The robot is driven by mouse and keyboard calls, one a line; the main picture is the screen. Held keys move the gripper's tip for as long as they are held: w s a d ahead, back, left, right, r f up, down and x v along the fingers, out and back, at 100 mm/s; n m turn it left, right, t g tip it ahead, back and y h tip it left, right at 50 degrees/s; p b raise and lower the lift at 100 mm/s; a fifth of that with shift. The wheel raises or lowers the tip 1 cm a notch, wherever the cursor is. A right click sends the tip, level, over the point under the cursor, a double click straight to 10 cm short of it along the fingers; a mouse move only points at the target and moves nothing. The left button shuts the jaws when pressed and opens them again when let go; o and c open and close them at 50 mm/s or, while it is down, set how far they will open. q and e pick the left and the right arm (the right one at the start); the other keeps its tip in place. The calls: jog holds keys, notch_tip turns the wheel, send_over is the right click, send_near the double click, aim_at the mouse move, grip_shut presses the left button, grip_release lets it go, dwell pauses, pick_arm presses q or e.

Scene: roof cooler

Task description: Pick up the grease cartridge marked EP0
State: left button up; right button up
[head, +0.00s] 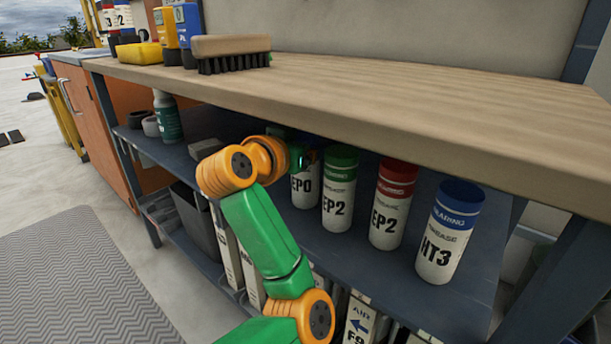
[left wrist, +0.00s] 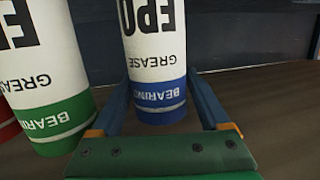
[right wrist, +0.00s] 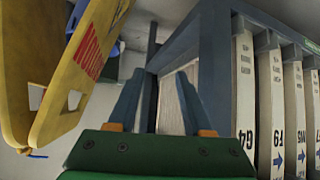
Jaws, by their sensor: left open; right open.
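The EP0 cartridge (head: 304,188), white with a blue band, stands on the shelf under the bench top, partly hidden by my left arm. In the left wrist view the cartridge (left wrist: 153,68) appears upside down, between the open fingers of my left gripper (left wrist: 158,82). I cannot tell whether either finger touches it. In the head view the left gripper (head: 308,157) is mostly hidden at the cartridge's upper part. My right gripper (right wrist: 160,76) is open and empty, out of the head view, near a yellow sign and white boxes.
A green-banded EP2 cartridge (head: 339,190) stands close beside EP0; it also shows in the left wrist view (left wrist: 48,85). A red-banded EP2 (head: 392,205) and blue-banded HT3 (head: 449,232) stand farther right. The bench top (head: 400,100) hangs over them. A brush (head: 232,52) lies on it.

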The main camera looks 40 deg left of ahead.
pick_arm(q)
jog(key=shift+w+a+f, duration=0.1)
jog(key=shift+w, duration=0.55)
grip_shut()
pick_arm(e)
jog(key=shift+w+a+r+t, duration=0.25)
jog(key=shift+w+r+t, duration=0.35)
jog(key=shift+w+r, duration=0.15)
